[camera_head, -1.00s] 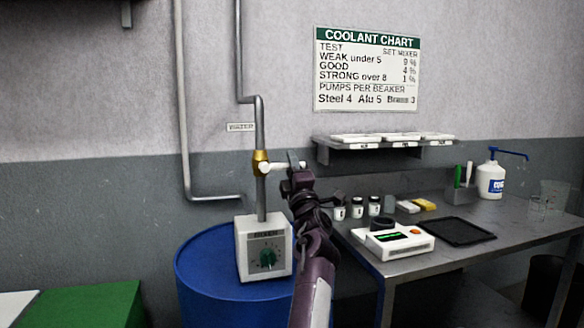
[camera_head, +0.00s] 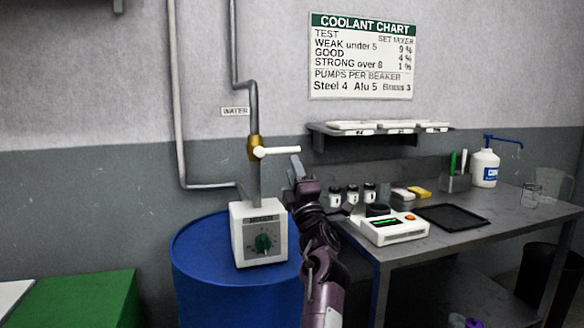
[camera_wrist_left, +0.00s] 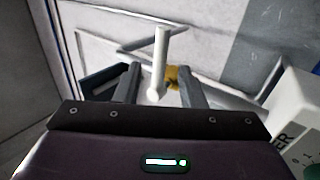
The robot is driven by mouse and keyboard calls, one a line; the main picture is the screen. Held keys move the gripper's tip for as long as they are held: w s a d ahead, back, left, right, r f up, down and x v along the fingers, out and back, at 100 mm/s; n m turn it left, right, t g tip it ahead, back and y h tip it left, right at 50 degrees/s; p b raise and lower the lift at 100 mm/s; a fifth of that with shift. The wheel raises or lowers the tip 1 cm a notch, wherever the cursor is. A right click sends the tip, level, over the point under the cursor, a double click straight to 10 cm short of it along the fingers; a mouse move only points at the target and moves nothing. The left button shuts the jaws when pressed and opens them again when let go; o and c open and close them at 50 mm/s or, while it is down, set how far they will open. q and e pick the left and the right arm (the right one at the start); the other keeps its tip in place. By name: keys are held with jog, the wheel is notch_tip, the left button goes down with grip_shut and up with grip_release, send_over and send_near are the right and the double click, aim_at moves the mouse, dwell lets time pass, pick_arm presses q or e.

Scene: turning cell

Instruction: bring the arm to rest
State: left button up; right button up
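My left gripper (camera_head: 296,168) stands in front of the wall, just below and right of the white valve lever (camera_head: 278,151). In the head view a small gap shows between them. The lever sticks out to the right from the brass valve (camera_head: 254,148) on the grey pipe. In the left wrist view the two fingers of my left gripper (camera_wrist_left: 160,88) are apart. The white lever (camera_wrist_left: 161,60) shows beyond and between them, with the brass valve (camera_wrist_left: 173,77) behind. Nothing is held. My right gripper is in neither view.
The white mixer box (camera_head: 258,232) with a green dial sits on the blue drum (camera_head: 205,262), left of my arm. To the right, a metal table (camera_head: 472,246) carries a tester (camera_head: 390,229), small jars, a black tray (camera_head: 454,217) and a pump bottle (camera_head: 485,168). A shelf (camera_head: 380,132) hangs above.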

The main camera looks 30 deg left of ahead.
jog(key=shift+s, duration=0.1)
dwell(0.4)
